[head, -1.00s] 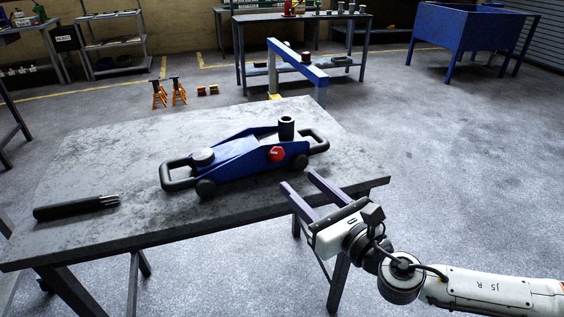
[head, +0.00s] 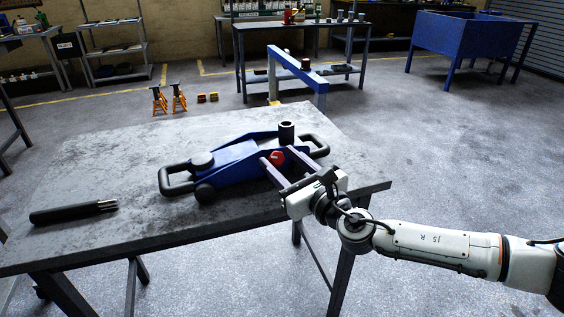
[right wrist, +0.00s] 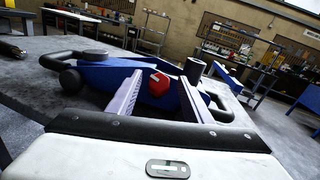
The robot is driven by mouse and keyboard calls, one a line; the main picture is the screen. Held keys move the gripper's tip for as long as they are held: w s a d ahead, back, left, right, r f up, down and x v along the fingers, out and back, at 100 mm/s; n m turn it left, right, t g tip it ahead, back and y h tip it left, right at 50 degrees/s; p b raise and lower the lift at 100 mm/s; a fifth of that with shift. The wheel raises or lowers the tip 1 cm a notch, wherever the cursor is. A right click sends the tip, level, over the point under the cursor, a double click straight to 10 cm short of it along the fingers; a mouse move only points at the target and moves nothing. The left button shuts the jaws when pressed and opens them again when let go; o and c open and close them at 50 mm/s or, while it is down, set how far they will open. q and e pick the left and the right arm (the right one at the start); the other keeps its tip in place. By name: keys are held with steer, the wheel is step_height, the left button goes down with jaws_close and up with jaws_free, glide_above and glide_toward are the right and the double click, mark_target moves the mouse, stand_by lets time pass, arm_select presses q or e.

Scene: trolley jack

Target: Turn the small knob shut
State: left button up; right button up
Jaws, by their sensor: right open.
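The blue trolley jack (head: 235,162) lies on the grey metal table (head: 120,170). A small red knob (head: 277,158) is on the jack's near side, below the black upright cylinder (head: 286,131). My right gripper (head: 275,162) is open, its two long fingers reaching toward the knob from the front right. In the right wrist view the red knob (right wrist: 157,84) shows between the two open fingers (right wrist: 158,97). I cannot tell whether the fingers touch it. My left gripper is not in view.
A black handle bar (head: 73,212) lies at the table's left. The table's front and right edges are close to my right arm. Orange jack stands (head: 168,99) stand on the floor behind.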

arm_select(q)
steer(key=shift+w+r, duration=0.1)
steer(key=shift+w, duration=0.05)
arm_select(e)
steer(key=shift+c, duration=0.2)
steer(key=c, duration=1)
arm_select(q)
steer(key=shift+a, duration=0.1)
